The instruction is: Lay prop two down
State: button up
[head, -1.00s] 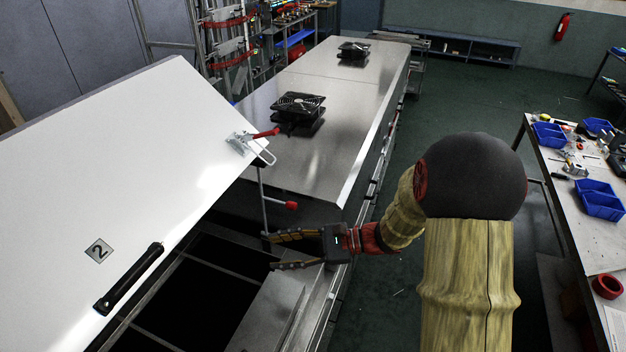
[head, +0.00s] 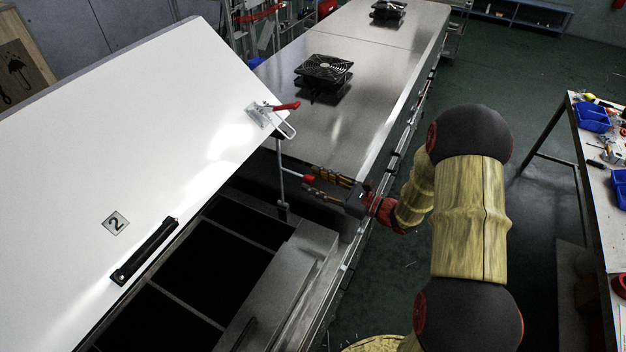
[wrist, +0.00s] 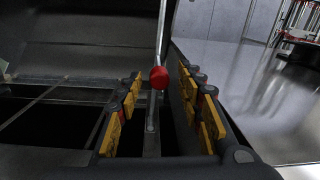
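Prop two is a thin metal rod (head: 281,178) standing nearly upright under the raised white lid marked 2 (head: 190,130). A short side arm on it ends in a red knob (head: 308,179). My gripper (head: 309,184) is open, its fingers reaching left at the knob. In the wrist view the red knob (wrist: 158,77) lies between the two spread fingers, with visible gaps on both sides. The rod (wrist: 162,30) runs up out of the top of that view. How the rod's top meets the lid is not clear.
The lid carries a black handle (head: 145,250) and a red-handled clamp (head: 272,113). Below it is the dark dryer opening (head: 190,275). A closed steel top with a black fan (head: 323,70) lies beyond. A workbench (head: 600,170) with blue bins stands at right.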

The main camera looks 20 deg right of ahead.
jog(key=shift+w+a, duration=0.4)
grip_shut()
dwell(0.4)
dwell(0.4)
